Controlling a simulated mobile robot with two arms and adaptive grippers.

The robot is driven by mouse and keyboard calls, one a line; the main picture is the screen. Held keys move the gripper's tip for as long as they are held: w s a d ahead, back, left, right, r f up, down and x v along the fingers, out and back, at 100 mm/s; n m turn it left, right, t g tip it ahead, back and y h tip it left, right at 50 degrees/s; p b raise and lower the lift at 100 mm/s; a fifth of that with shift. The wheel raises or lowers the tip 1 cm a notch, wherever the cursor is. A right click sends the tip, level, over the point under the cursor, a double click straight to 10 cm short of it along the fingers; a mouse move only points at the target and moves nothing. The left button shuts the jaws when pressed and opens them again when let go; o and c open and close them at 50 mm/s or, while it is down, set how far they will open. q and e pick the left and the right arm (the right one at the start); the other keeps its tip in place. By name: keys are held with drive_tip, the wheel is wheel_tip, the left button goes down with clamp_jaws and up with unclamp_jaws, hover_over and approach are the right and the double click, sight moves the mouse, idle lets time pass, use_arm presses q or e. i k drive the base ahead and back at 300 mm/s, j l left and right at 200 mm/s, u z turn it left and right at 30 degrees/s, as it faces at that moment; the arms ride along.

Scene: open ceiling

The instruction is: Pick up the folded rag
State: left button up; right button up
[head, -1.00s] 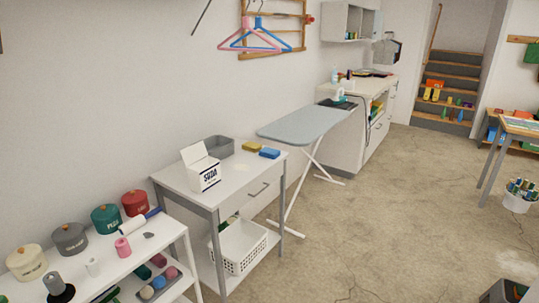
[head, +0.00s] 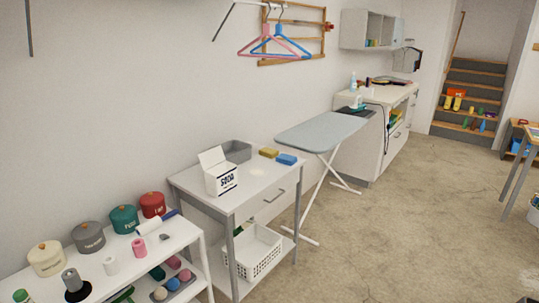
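I cannot make out a folded rag for certain. A small pale flat patch (head: 257,172) lies on top of the white side table (head: 258,187), but it is too small to tell what it is. On the same table stand an open white soda box (head: 220,180), a grey bin (head: 237,151), a yellow sponge-like block (head: 269,153) and a blue one (head: 287,159). Neither of my grippers is in view.
A white shelf unit (head: 135,262) with lidded canisters and spools stands at the lower left. A white basket (head: 254,252) sits below the side table. An ironing board (head: 320,131) stands beyond it.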

sight(271, 153)
drive_tip(key=i+l, duration=0.65)
drive_tip(key=i, duration=0.3)
